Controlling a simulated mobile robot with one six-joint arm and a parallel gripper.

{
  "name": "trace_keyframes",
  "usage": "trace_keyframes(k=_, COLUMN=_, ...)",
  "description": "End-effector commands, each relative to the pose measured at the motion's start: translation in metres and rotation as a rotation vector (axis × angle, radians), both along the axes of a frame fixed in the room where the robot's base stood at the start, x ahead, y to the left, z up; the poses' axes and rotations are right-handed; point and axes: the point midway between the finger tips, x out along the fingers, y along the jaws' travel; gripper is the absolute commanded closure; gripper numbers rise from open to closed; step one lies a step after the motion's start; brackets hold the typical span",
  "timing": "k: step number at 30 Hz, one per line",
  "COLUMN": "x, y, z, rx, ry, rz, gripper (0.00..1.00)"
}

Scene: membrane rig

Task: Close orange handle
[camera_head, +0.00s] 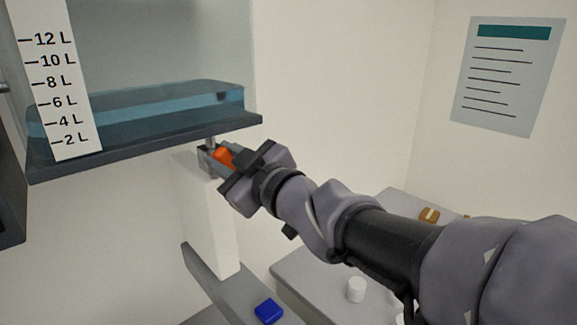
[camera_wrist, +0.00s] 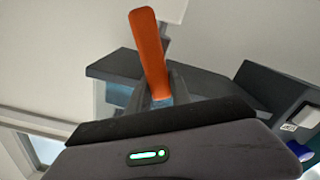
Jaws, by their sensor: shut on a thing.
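The orange handle (camera_head: 223,155) sits just under the right end of the water tank, by a small grey metal fitting (camera_head: 207,160). My gripper (camera_head: 222,158) reaches it from the lower right and is shut on it. In the wrist view the handle (camera_wrist: 149,50) stands out long and slightly tilted between my two fingers (camera_wrist: 160,92). The fingers hide its lower end. In the head view my gripper covers much of the handle.
The tank (camera_head: 150,106) with blue liquid and a litre scale (camera_head: 58,85) rests on a dark shelf (camera_head: 140,146). A white column (camera_head: 210,225) stands below the fitting. A blue block (camera_head: 268,311) and a white cylinder (camera_head: 356,289) lie lower down. A poster (camera_head: 508,75) hangs at right.

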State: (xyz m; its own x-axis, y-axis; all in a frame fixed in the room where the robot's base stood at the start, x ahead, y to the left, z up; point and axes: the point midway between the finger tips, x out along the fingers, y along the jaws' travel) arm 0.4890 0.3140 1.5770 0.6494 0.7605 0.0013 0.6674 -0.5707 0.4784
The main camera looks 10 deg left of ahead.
Motion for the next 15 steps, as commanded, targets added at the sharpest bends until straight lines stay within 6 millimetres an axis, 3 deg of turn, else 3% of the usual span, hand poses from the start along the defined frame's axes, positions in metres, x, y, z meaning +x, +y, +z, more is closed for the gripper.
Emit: trace_keyframes(k=15, x=-0.010, y=0.009, z=-0.017, rx=-0.318, ry=-0.372, rz=-0.001, gripper=1.00)
